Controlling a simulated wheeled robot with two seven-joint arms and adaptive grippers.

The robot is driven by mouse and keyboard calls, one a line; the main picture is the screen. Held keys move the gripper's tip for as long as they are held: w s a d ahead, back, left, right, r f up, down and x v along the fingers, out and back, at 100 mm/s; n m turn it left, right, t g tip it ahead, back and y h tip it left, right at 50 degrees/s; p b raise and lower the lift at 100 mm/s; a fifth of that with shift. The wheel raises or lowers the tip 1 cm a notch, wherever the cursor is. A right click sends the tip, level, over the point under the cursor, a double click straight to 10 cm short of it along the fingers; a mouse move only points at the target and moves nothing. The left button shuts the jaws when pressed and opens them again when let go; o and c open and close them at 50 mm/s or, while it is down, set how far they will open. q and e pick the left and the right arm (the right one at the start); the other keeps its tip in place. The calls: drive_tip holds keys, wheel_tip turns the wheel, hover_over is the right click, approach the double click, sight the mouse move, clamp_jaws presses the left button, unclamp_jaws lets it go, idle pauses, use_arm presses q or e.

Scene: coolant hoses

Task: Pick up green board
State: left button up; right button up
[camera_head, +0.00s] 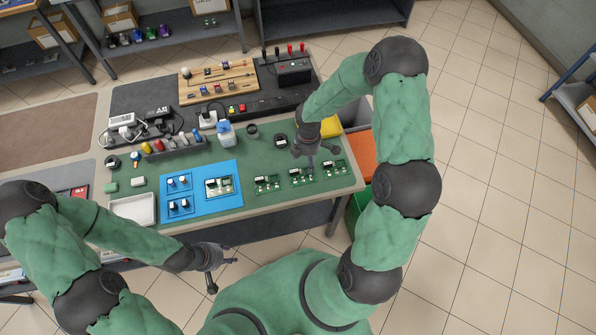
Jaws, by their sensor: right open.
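Several small green boards stand out on the green bench mat: one at the left (268,184), one in the middle (301,177) and one at the right (334,169). Another green board (220,186) lies on the blue mat. My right gripper (316,160) is open and points down just above and behind the middle and right boards. I see nothing between its fingers. My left gripper (224,270) hangs in front of the bench's near edge, away from the boards. Its finger gap is too small to judge.
The blue mat (196,167) also bears small parts. A white tray (134,209) sits at the bench's left. Orange (362,152) and green (357,208) bins stand beside the bench's right end.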

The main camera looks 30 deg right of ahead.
sight(305, 170)
drive_tip(key=shift+f, duration=0.75)
drive_tip(key=shift+w+f, duration=0.2)
drive_tip(key=shift+f, duration=0.65)
drive_tip(key=shift+w+f+b, duration=0.15)
drive_tip(key=shift+f+b, duration=0.2)
drive_tip(key=shift+f, duration=0.85)
drive_tip(key=shift+w+f+b, duration=0.15)
drive_tip(key=shift+f+b, duration=0.15)
drive_tip(key=shift+f, duration=0.85)
drive_tip(key=c, duration=1.3)
